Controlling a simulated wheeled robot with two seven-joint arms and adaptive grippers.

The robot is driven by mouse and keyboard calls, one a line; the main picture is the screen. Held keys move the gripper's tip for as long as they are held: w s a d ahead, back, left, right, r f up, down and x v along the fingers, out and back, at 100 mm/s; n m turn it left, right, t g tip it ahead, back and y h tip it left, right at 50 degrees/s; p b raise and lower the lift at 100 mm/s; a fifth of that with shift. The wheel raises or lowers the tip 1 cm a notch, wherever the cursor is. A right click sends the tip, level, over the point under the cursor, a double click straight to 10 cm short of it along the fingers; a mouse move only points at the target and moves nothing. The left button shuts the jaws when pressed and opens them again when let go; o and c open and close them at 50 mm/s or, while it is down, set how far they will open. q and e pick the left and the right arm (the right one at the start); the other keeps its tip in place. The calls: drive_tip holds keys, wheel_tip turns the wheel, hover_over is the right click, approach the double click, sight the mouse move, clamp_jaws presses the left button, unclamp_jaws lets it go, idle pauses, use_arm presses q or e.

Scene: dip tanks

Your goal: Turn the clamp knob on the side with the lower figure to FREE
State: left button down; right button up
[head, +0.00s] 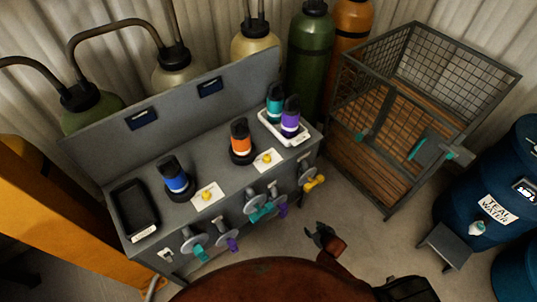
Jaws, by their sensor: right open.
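Two small yellow knobs sit on white plates on top of the grey bench, a left knob (207,194) and a right knob (266,158). Their markings are too small to read. Two dark displays, a left one (142,118) and a right one (210,87), are on the bench's back panel; I cannot read their figures. A blue-banded bottle (174,178) stands near the left knob and an orange-banded bottle (241,141) near the right knob. My right gripper (320,236) is open and empty, in front of the bench and apart from it. My left gripper is not in view.
Several valves with teal, purple and yellow handles (315,182) stick out from the bench front. A black tray (115,210) is at the left, a white tray (300,141) with two bottles at the right. A wire cage (388,192) and blue drums (490,185) stand further right.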

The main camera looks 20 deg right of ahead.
drive_tip(key=w+a+r+t+y+p, duration=0.1)
drive_tip(key=w+a+r+t, duration=0.15)
drive_tip(key=w+r, duration=0.5)
drive_tip(key=w+a+r+t+p, duration=0.1)
drive_tip(key=w+a+r, duration=0.25)
drive_tip(key=r, duration=0.65)
drive_tip(key=n+t+y+p, duration=0.2)
drive_tip(key=y, duration=0.2)
approach(268, 157)
drive_tip(key=x, duration=0.4)
drive_tip(key=b+x, duration=0.1)
drive_tip(key=x, duration=0.4)
drive_tip(key=shift+w+a+f, duration=0.15)
drive_tip(key=shift+w+a, duration=0.1)
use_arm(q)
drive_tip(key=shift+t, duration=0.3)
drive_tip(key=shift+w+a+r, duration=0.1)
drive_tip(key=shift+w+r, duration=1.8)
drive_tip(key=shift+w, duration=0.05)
use_arm(e)
drive_tip(key=shift+w+a+f, duration=0.15)
drive_tip(key=shift+w, duration=0.25)
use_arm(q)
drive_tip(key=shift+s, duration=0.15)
use_arm(e)
clamp_jaws()
